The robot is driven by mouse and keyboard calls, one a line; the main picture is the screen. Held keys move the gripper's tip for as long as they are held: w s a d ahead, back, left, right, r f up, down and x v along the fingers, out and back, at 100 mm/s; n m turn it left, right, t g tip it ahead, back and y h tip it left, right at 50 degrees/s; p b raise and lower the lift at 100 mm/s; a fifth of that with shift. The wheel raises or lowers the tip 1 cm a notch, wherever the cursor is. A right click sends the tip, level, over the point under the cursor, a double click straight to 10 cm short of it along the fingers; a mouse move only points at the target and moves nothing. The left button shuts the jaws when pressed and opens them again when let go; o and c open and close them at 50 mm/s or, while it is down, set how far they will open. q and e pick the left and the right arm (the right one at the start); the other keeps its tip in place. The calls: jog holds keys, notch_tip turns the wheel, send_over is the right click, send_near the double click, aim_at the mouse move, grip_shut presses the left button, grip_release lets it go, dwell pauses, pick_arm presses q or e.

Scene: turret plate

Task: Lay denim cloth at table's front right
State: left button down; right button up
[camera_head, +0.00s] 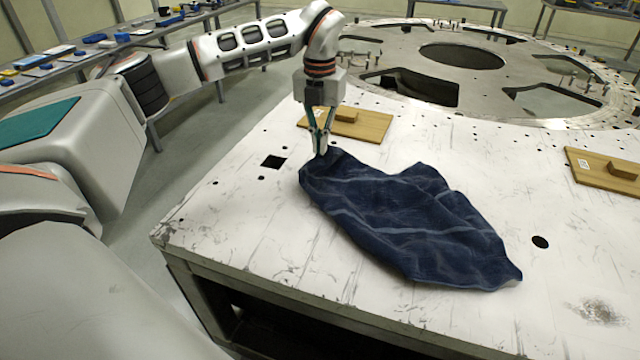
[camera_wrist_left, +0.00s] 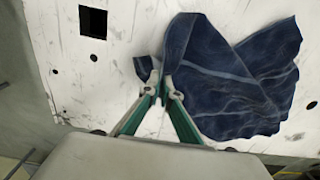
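The dark blue denim cloth (camera_head: 405,220) lies rumpled across the middle of the white table (camera_head: 235,235). It runs from its back-left corner down toward the front right. My left gripper (camera_head: 321,152) points down at that back-left corner. In the left wrist view, the fingertips (camera_wrist_left: 161,86) are nearly together, with a fold of the cloth (camera_wrist_left: 235,85) pinched between them. The cloth bunches up at the fingertips, and the rest spreads over the table. My right gripper is not in view.
A wooden board with a block (camera_head: 360,124) lies behind the left gripper. Another wooden board (camera_head: 600,170) lies at the right. A large metal turret plate (camera_head: 505,85) covers the back. The table's front-right area (camera_head: 560,290) is bare, with a round hole (camera_head: 540,242).

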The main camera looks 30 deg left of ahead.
pick_arm(q)
jog(key=shift+f, duration=1.8)
jog(key=c, duration=1.6)
grip_release()
notch_tip(320, 180, up, 12)
